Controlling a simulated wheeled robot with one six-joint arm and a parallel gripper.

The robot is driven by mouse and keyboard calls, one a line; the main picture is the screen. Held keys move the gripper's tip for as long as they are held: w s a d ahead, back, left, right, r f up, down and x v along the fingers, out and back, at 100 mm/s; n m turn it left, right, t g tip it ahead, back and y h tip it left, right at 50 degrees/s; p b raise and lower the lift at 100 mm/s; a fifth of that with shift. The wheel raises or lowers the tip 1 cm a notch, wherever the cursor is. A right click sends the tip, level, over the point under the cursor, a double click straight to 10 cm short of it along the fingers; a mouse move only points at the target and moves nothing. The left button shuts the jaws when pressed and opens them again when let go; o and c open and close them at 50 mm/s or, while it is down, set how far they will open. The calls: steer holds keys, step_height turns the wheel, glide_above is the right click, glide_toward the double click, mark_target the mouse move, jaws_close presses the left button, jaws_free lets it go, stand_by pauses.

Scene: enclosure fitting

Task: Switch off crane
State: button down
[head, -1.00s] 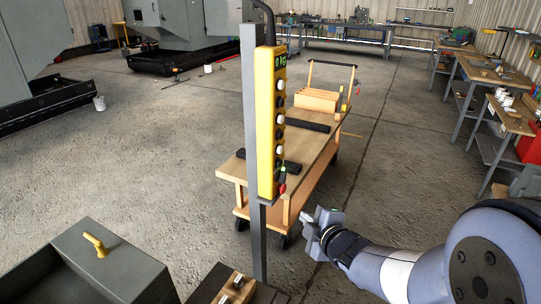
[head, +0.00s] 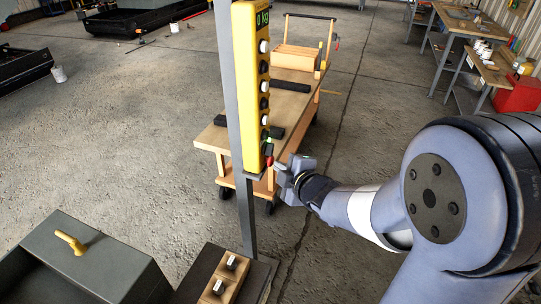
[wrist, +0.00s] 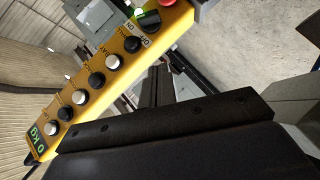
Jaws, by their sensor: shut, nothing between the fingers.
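The yellow crane pendant (head: 250,85) hangs upright against a grey post (head: 226,85). Its display (head: 262,18) reads 0 kg, and a column of black and white buttons runs below it. Near its lower end are a lit green lamp (head: 268,141) and a red button (head: 269,161). In the wrist view the pendant (wrist: 105,75) lies slanted. There a black rocker switch (wrist: 149,18) sits beside the green lamp (wrist: 139,11), close to the red button (wrist: 168,3). My gripper (head: 284,174) is shut and empty, just right of the pendant's lower end; contact cannot be told.
A wooden cart (head: 290,104) stands behind the pendant. A grey box with a yellow handle (head: 70,242) is at front left. Workbenches (head: 455,40) line the right; open floor lies between.

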steer(key=p, duration=0.2)
glide_toward(265, 153)
steer(key=a, duration=0.1)
steer(key=w+a, duration=0.1)
steer(key=a, duration=0.2)
steer(key=shift+w, duration=0.4)
steer(key=shift+w+d+f+p, duration=0.2)
steer(key=shift+w+d+p, duration=0.05)
steer(key=shift+w, duration=0.15)
steer(key=shift+w+d+f+p, duration=0.2)
steer(key=shift+w+f, duration=0.05)
steer(key=shift+w, duration=0.15)
steer(key=shift+w+d+f+p, duration=0.3)
steer(key=shift+w+f, duration=0.25)
steer(key=shift+w, duration=0.2)
steer(key=shift+a+f+b, duration=0.1)
steer(key=shift+f+b, duration=0.15)
steer(key=shift+b, duration=0.75)
steer(key=shift+r+t+b, duration=0.1)
steer(key=shift+t+b, duration=0.2)
